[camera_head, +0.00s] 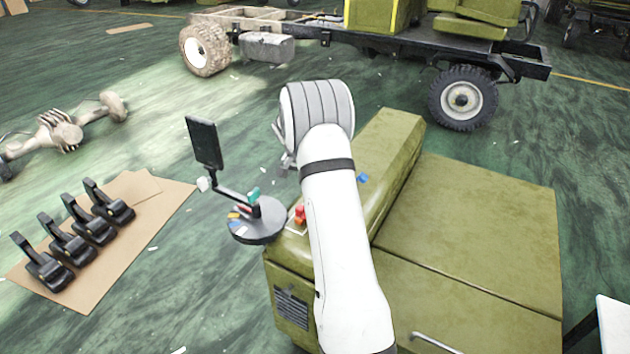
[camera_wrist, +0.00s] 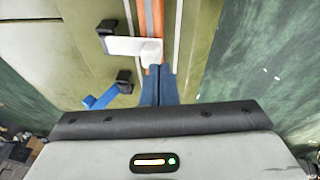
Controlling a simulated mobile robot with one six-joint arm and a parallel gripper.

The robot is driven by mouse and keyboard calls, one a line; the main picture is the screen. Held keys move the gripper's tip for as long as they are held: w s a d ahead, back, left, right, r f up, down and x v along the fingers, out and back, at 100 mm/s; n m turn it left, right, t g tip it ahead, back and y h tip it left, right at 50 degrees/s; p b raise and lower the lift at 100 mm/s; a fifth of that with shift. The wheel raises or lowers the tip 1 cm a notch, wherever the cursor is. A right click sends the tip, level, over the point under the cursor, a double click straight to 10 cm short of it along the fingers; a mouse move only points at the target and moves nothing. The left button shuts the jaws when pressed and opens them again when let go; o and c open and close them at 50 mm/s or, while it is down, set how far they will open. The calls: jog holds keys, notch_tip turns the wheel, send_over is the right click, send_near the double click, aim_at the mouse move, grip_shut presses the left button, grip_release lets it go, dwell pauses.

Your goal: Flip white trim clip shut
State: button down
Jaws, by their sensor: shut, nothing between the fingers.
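The white trim clip (camera_wrist: 130,46) shows in the wrist view. Its left end is at a black hinge block (camera_wrist: 106,28), and its broad right end lies over an orange strip (camera_wrist: 153,16). I cannot tell whether it lies fully flat. My gripper (camera_wrist: 160,70) has its blue fingers together and empty, with their tips right at the near edge of the clip's broad end. I cannot tell whether they touch it. In the head view my arm hides the white clip and my fingertips.
A blue clip (camera_wrist: 101,99) with its own black block (camera_wrist: 124,81) stands left of my fingers. The green vehicle body (camera_head: 470,225) lies below. A round grey tray (camera_head: 259,228) with a dark screen (camera_head: 204,143) stands left of my arm. Several black parts lie on cardboard (camera_head: 147,214).

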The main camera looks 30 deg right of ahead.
dwell(0.7)
jog(key=shift+s+d+r+b, duration=0.1)
jog(key=shift+s+d+b, duration=0.3)
jog(key=shift+s, duration=0.25)
jog(key=shift+r, duration=0.4)
jog(key=w+v, duration=0.2)
jog(key=v, duration=1)
jog(key=s+a+r+n+y, duration=0.1)
jog(key=s+a+r+n, duration=0.2)
jog(key=s+a+r, duration=0.4)
jog(key=s+a+f+n+t+y, duration=0.1)
jog(key=s+a+n, duration=0.3)
jog(key=s, duration=1)
jog(key=s+a+f+n+t+y, duration=0.1)
jog(key=s+a+f+n, duration=0.1)
jog(key=s+a, duration=0.7)
jog(key=s+n, duration=0.1)
jog(key=s, duration=0.4)
jog(key=shift+s+a+n+y+p, duration=0.35)
jog(key=shift+s+a+n+y, duration=0.05)
